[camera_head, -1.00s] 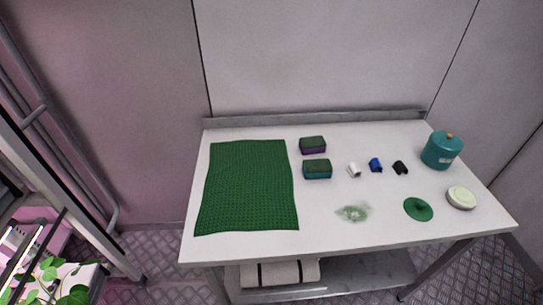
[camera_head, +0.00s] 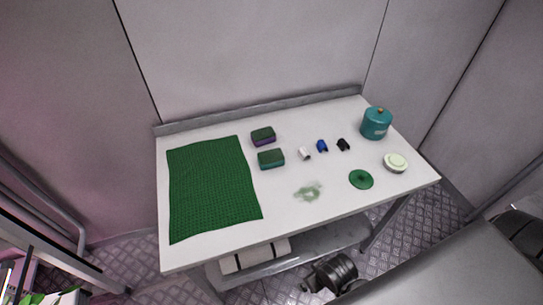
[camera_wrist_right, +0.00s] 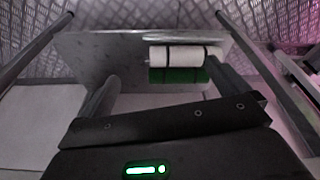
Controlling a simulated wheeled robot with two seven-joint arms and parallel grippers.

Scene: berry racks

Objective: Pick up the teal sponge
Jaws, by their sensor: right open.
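The teal sponge (camera_head: 271,159) lies on the white table (camera_head: 215,252), just right of the green mat. Its top is dark green and its sides are teal. Nothing touches it. My right gripper (camera_wrist_right: 162,68) shows in the right wrist view with its two grey fingers apart and nothing between them. It is away from the sponge, facing the table's lower shelf. The sponge is not visible in the right wrist view. My left gripper is in neither view.
A purple sponge (camera_head: 263,137) lies behind the teal one. A green mat (camera_head: 210,190) covers the table's left. White, blue and black small items, a teal pot (camera_head: 376,123), a green disc (camera_head: 361,179) and a round dish (camera_head: 396,162) stand right.

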